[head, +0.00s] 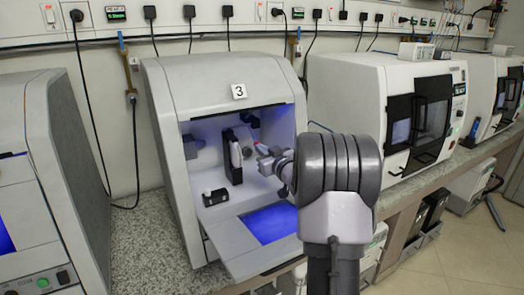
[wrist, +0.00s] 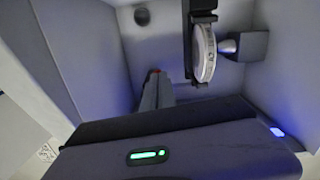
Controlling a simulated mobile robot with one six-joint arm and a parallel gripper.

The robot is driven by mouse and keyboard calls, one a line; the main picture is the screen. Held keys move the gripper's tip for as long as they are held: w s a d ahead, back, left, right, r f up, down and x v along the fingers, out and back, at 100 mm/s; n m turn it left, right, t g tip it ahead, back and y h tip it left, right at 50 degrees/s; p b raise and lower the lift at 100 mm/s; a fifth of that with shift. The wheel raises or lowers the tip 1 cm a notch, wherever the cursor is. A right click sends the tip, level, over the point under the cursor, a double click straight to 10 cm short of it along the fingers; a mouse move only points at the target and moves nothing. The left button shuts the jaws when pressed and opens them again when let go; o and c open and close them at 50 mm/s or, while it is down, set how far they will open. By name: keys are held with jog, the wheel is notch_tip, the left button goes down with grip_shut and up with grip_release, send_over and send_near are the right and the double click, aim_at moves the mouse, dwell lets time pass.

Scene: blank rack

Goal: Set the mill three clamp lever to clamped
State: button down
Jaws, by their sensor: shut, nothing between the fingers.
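Mill three (head: 239,92), marked with a "3", stands open in the head view. Inside, a white disc (head: 235,153) sits upright in a black holder (head: 232,172); in the wrist view the disc (wrist: 204,52) is right of my fingers. My gripper (head: 266,157) reaches into the chamber from the right, right of the holder. In the wrist view my gripper (wrist: 155,78) has its grey fingers together, with nothing visible between them. The lever's position is not clear.
The mill's lowered front door (head: 232,252) has a blue-lit panel. A small black block (head: 215,197) with a pale top sits on the chamber floor at left. A grey spindle block (wrist: 247,45) adjoins the disc. Chamber walls surround my gripper closely.

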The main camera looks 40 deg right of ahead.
jog(key=f+p+v, duration=0.1)
jog(key=p+v, duration=0.1)
jog(key=v, duration=1)
jog(key=shift+r+p, duration=0.4)
jog(key=shift+r, duration=0.05)
